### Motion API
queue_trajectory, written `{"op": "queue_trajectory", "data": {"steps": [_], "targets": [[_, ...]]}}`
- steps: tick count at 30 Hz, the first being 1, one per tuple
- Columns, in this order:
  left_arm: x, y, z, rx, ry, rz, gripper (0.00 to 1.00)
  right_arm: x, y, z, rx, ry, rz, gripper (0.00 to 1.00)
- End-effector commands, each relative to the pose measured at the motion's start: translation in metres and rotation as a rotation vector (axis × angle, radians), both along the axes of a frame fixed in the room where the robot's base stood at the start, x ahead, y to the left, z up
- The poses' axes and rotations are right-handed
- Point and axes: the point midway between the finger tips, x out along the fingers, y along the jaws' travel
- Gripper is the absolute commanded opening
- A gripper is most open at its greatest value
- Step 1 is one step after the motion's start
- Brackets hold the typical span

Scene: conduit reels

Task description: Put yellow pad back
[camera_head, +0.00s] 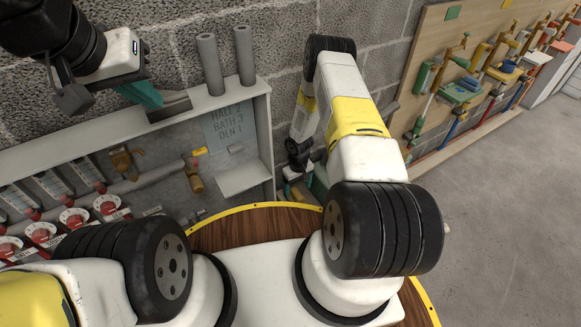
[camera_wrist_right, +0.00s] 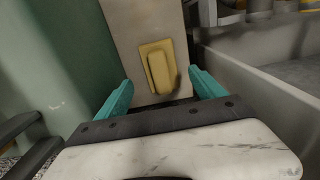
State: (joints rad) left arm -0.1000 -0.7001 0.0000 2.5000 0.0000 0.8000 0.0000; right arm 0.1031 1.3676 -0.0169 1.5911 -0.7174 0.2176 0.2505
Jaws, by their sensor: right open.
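A yellow pad (camera_wrist_right: 160,68), a raised block on a thin yellow backing, sits against a pale upright panel (camera_wrist_right: 133,22) in the right wrist view. My right gripper (camera_wrist_right: 161,92) is open, with one teal finger on each side below the pad. The pad appears beyond the fingertips, and I cannot tell the exact gap. I cannot make out this pad in the head view, where my right arm reaches down beside the cabinet. My left gripper (camera_head: 140,94) is above the cabinet's top ledge at upper left. One teal finger shows; its grip is unclear.
The cabinet (camera_head: 262,120) holds pipes, red valves and gauges. Two grey tubes (camera_head: 210,64) stand on its ledge, beside a dark grey piece (camera_head: 170,108). A board with several clamps (camera_head: 460,88) hangs at right. A grey bin wall (camera_wrist_right: 270,92) is right of my right gripper.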

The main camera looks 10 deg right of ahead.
Motion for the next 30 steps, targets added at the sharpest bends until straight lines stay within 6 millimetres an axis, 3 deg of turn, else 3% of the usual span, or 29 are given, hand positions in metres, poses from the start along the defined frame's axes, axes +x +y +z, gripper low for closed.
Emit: {"op": "queue_trajectory", "data": {"steps": [6, 14, 17, 23, 26, 30], "targets": [[0.0, 0.0, 0.0, 0.0, 0.0, 0.0, 0.0, 0.0, 0.0, 0.045, 0.0, -0.001, 0.0, 0.79], [0.0, 0.0, 0.0, 0.0, 0.0, 0.0, 0.0, 0.003, -0.001, 0.074, -0.002, -0.007, -0.003, 0.79], [0.0, 0.0, 0.0, 0.0, 0.0, 0.0, 0.0, 0.015, -0.004, 0.107, -0.009, -0.031, -0.018, 0.79], [0.0, 0.0, 0.0, 0.0, 0.0, 0.0, 0.0, 0.037, -0.015, 0.234, -0.026, -0.119, -0.081, 0.79], [0.0, 0.0, 0.0, 0.0, 0.0, 0.0, 0.0, 0.033, -0.018, 0.3, -0.025, -0.162, -0.116, 0.79], [0.0, 0.0, 0.0, 0.0, 0.0, 0.0, 0.0, 0.015, -0.018, 0.386, -0.011, -0.223, -0.162, 0.79]]}}
